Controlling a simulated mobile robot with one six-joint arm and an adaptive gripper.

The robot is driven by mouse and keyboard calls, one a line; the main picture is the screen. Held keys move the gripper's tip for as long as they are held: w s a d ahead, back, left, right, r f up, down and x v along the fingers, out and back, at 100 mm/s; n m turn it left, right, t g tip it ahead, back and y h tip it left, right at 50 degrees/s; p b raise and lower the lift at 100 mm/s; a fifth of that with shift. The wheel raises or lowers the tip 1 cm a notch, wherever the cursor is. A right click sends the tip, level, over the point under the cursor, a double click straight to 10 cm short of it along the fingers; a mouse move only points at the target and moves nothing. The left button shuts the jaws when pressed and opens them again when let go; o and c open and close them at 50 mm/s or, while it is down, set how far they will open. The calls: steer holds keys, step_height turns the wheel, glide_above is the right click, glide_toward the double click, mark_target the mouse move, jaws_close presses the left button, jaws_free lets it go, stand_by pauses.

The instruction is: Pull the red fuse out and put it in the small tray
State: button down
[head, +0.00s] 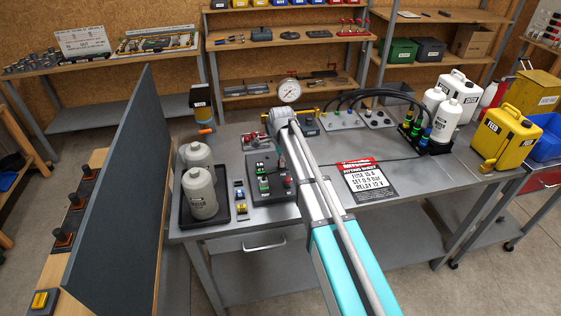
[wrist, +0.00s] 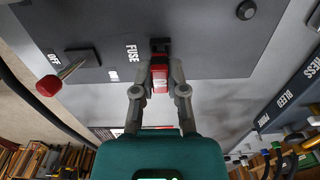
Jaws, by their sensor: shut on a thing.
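In the wrist view the red fuse (wrist: 160,72) is between the two grey fingers of my gripper (wrist: 161,88), which are shut on it. It is at the black socket (wrist: 160,46) beside the "FUSE" label on the dark grey panel (wrist: 215,45). I cannot tell whether the fuse is fully seated or partly out. In the head view my arm reaches over the control panel (head: 262,192) on the bench, and the arm hides my fingertips and the fuse. I cannot make out the small tray for certain.
A lever with a red knob (wrist: 48,85) stands out left of the fuse. Grey bottles stand in a black tray (head: 186,222) left of the panel. A red-headed sign (head: 368,180) lies to the right. A tall dark partition (head: 125,190) stands at the left.

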steer(key=shift+r+p, duration=0.5)
steer(key=shift+r, duration=0.05)
stand_by(0.4)
steer(key=shift+r+p, duration=1.85)
steer(key=shift+r, duration=0.05)
steer(key=shift+w+d, duration=0.1)
steer(key=shift+d, duration=0.05)
